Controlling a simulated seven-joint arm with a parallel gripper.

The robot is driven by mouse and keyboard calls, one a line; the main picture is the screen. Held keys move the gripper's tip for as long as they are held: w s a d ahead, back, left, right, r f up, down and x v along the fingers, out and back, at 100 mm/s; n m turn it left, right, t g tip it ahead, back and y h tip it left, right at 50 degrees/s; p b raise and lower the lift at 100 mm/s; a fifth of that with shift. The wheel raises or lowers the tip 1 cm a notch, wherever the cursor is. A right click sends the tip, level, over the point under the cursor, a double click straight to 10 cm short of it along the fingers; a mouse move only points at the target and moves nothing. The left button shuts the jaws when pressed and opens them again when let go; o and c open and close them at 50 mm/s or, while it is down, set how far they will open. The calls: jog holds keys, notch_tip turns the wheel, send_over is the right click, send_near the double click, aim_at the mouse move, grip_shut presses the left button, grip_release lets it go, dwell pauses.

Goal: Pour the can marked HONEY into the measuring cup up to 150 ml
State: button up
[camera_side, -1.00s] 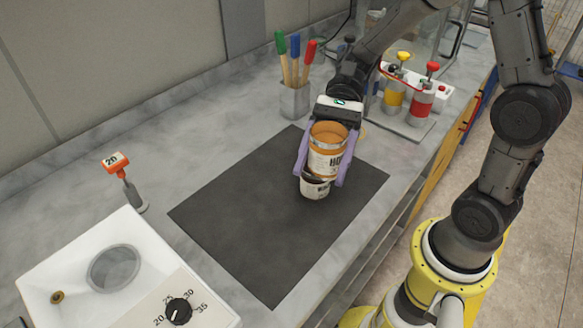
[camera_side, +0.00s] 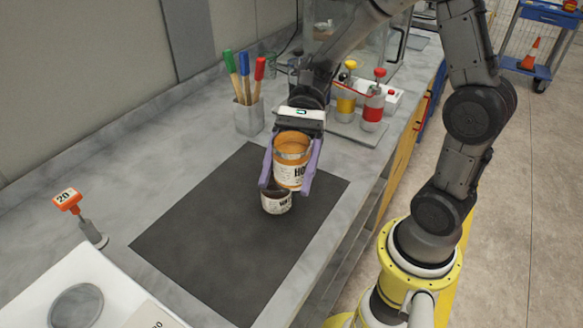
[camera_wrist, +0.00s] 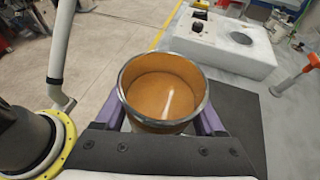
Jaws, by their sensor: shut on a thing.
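The can (camera_side: 291,171), orange with a pale label whose visible letters read "HO", is upright between the purple fingers of my gripper (camera_side: 286,186). In the wrist view the same open can (camera_wrist: 163,95) shows amber contents inside its metal rim, and my gripper (camera_wrist: 162,122) has a finger on each side. A shorter, dark-mouthed container (camera_side: 277,202) with a similar label shows just below the can, over the dark mat. I cannot tell whether they touch. A small greenish clear vessel (camera_side: 269,64) stands at the back; I cannot tell if it is the measuring cup.
The dark mat (camera_side: 215,232) is mostly bare. A holder with coloured-handled tools (camera_side: 247,115) and yellow and red pump bottles (camera_side: 373,103) stand behind.

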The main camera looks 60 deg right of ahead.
aim_at(291, 151)
jog(key=w+d+m+t, duration=0.8)
jog(key=d+t, duration=0.2)
jog(key=d, duration=0.1)
jog(key=f+m+g, duration=0.1)
jog(key=s+f+m+g, duration=0.1)
jog(key=s+f+m+y, duration=0.1)
jog(key=m, duration=0.1)
jog(key=shift+a+f+g, duration=0.35)
jog(key=shift+g, duration=0.05)
jog(key=shift+s+f+m, duration=0.15)
jog(key=shift+f+m, duration=0.25)
jog(key=shift+m, duration=0.1)
jog(key=shift+g, duration=0.3)
dwell(0.6)
jog(key=shift+m+y, duration=0.3)
dwell(0.5)
